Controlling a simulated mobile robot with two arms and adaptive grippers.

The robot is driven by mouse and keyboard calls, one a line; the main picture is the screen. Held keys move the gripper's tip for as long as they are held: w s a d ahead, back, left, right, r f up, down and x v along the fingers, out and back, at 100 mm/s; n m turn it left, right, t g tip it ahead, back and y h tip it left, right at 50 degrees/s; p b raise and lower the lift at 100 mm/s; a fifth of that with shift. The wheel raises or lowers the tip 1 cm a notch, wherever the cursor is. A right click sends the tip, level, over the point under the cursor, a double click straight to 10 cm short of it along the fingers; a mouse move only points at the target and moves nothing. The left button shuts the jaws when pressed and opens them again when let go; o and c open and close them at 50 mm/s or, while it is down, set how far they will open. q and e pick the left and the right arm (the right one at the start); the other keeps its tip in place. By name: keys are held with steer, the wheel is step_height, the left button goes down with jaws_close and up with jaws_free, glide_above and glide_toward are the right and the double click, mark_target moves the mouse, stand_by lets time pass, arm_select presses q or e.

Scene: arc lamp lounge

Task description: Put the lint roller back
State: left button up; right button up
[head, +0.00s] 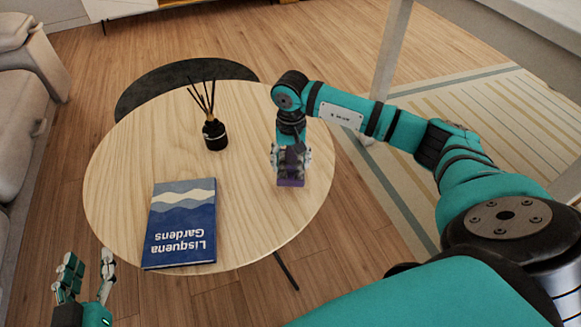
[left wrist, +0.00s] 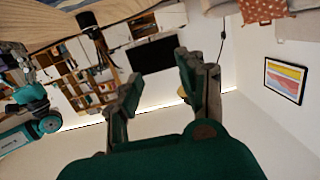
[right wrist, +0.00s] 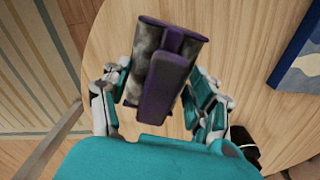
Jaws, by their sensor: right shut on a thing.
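The lint roller (right wrist: 170,75) is purple with a grey, patchy roll. My right gripper (right wrist: 160,100) is shut on it, with a finger on each side in the right wrist view. In the head view the lint roller (head: 291,181) shows below my right gripper (head: 291,158), over the right part of the round wooden table (head: 250,230). I cannot tell whether it touches the tabletop. My left gripper (head: 86,275) is at the lower left, off the table's edge. In the left wrist view its fingers (left wrist: 160,85) are spread apart with nothing between them.
A blue book (head: 180,225) lies at the table's front left. A black reed diffuser (head: 215,134) with thin sticks stands near the back middle. A grey sofa (head: 25,80) is at the left. A white table (head: 520,40) stands at the upper right. The tabletop's middle is clear.

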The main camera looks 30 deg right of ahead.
steer(key=shift+w+d+f, duration=0.1)
steer(key=shift+w+d, duration=0.2)
steer(key=shift+w, duration=0.3)
step_height(320, 180, down, 3)
steer(key=shift+f+b, duration=0.15)
steer(key=shift+b, duration=0.5)
arm_select(q)
step_height(320, 180, up, 6)
steer(key=d+t+h, duration=0.1)
steer(key=t, duration=0.3)
steer(key=shift+w+r, duration=0.15)
steer(key=shift+r, duration=0.1)
arm_select(e)
steer(key=shift+f, duration=0.1)
steer(key=o, duration=1.1)
arm_select(q)
steer(key=shift+r, duration=0.2)
